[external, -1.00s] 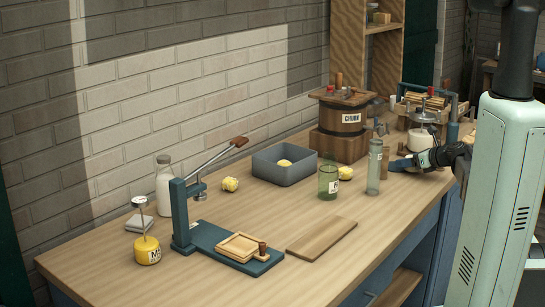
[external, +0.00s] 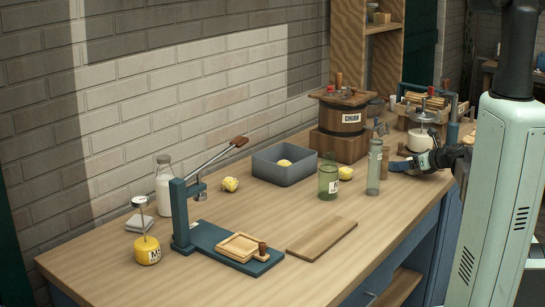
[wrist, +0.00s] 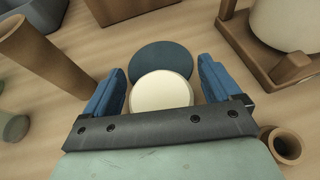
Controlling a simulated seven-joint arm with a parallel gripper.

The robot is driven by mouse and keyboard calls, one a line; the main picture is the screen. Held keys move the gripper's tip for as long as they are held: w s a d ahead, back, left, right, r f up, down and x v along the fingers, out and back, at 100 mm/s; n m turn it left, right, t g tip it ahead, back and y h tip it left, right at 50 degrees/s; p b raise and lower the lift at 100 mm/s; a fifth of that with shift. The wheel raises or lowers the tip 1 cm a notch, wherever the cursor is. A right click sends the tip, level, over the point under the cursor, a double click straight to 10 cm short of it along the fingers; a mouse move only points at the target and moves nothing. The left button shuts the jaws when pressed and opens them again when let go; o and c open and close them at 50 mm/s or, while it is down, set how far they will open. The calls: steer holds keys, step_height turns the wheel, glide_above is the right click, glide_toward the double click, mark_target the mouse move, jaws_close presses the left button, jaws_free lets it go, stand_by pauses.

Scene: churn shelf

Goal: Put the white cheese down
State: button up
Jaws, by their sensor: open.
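The white cheese (wrist: 160,92) is a pale round disc between my gripper's two blue fingers in the wrist view. A dark blue round disc (wrist: 160,58) lies just beyond it, and the cheese overlaps its near edge in the picture. My gripper (wrist: 160,90) is open, with a gap between the cheese and each finger. I cannot tell whether the cheese rests on the disc or on the table. In the external view my gripper (external: 403,166) is low over the far right of the table, and the cheese is hidden there.
A wooden stand with a white cylinder (wrist: 285,25) stands right of my gripper, a brown wooden cylinder (wrist: 38,55) left, and a small hollow wooden piece (wrist: 285,145) at lower right. The churn (external: 342,120) and a tall glass (external: 375,168) stand nearby in the external view.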

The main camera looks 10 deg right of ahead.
steer(key=shift+r, duration=0.3)
steer(key=v, duration=1.2)
